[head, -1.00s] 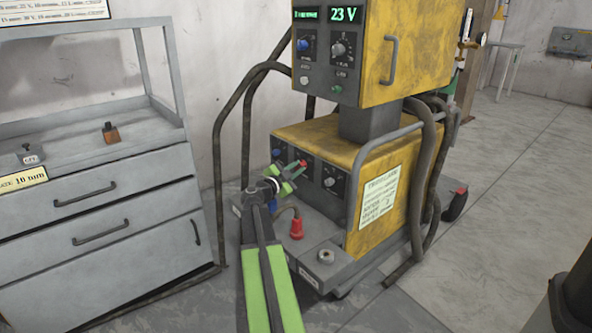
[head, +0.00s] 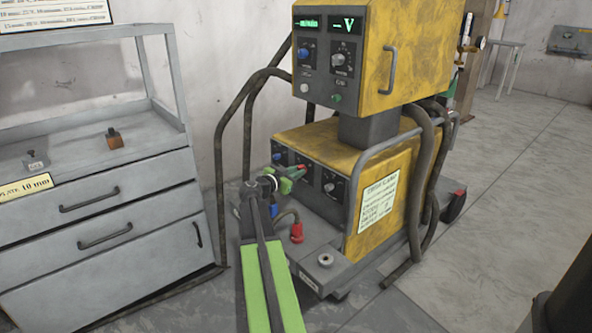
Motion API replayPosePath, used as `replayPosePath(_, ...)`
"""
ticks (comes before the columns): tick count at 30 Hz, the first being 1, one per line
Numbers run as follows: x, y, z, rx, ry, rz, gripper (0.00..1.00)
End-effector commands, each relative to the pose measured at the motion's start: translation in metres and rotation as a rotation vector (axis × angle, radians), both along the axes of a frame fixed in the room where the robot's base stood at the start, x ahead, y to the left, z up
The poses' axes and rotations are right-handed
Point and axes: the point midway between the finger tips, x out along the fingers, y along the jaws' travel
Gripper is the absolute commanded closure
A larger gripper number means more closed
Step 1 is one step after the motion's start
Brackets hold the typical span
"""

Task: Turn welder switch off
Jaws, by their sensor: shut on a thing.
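The yellow welder (head: 335,140) stands in the middle of the head view. Its lower grey front panel carries several knobs, including a blue one at the left and a dark one (head: 330,187) at the right. My gripper (head: 293,176) has green fingers and reaches up to the middle of this panel. It is shut on a small red-tipped part (head: 302,167), which looks like the welder switch. The fingers hide most of it, so its exact angle cannot be told. The upper display (head: 343,26) shows "V" with dashes in place of a number.
A grey drawer cabinet (head: 100,215) stands at the left, with a small brown block (head: 113,138) on top. A red connector (head: 297,233) and cable sit below my gripper. Thick hoses hang at the welder's right side.

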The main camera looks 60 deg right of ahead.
Motion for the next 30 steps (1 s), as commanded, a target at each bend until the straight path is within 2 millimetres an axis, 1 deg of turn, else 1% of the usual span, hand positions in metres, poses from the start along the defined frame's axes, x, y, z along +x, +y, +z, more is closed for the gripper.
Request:
replayPosePath(1,0.0041,-0.0018,0.0049,0.010,0.042,0.008,1.00)
replayPosePath(18,0.0101,-0.0041,0.0048,0.178,0.554,0.008,1.00)
replayPosePath(24,0.0118,-0.0045,0.0038,0.233,0.717,0.009,1.00)
replayPosePath(30,0.0131,-0.0046,0.0030,0.274,0.844,0.009,1.00)
